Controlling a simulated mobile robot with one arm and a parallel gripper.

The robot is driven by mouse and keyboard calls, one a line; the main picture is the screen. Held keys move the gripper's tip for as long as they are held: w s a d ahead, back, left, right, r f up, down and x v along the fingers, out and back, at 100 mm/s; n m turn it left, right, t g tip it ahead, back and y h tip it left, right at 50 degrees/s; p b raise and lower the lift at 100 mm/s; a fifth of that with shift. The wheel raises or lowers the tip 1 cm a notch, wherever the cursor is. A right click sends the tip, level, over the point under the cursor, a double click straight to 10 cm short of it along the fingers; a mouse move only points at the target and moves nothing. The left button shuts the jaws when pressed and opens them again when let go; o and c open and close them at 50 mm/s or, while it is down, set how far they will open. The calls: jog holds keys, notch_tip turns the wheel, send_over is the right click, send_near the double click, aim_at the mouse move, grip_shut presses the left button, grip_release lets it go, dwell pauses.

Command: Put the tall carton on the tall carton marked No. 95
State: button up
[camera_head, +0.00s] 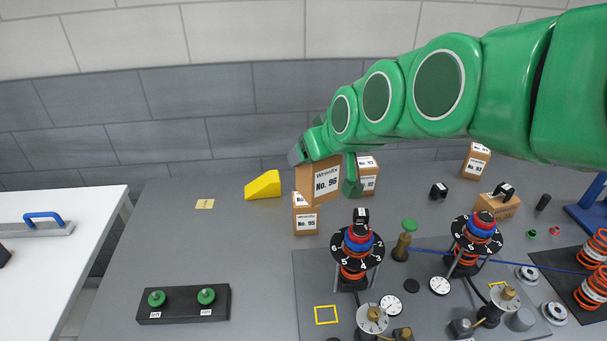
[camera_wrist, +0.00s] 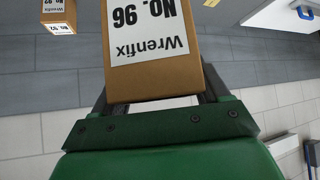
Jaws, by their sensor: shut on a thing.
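My gripper (camera_head: 324,170) is shut on a tall brown carton (camera_head: 318,188) with a white Wrenfix label reading No. 96. The held carton fills the upper middle of the wrist view (camera_wrist: 150,75), between the two fingers. In the head view it hangs slightly tilted above the table. Just below it stands another brown Wrenfix carton (camera_head: 305,222); its top is partly hidden by the held one and its number cannot be read. I cannot tell whether the two touch. A further labelled carton (camera_head: 369,176) stands behind, to the right of the gripper finger.
A yellow wedge (camera_head: 263,186) lies to the left. A fixture board (camera_head: 310,290) with springs and dials fills the front right. A low carton (camera_head: 497,206) and a tall carton (camera_head: 475,161) stand at the right. The table's left middle is mostly clear.

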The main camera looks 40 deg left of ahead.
jog(key=shift+w+d+x, duration=0.25)
jog(key=shift+w+x, duration=0.2)
jog(key=shift+x, duration=2.3)
jog(key=shift+w+d+x, duration=0.25)
jog(key=shift+w+x, duration=0.25)
jog(key=shift+x, duration=2.25)
jog(key=shift+w+d+x, duration=0.2)
jog(key=shift+w+x, duration=0.25)
jog(key=shift+x, duration=2.3)
jog(key=shift+f, duration=0.2)
jog(key=o, duration=1.3)
jog(key=shift+v, duration=6.1)
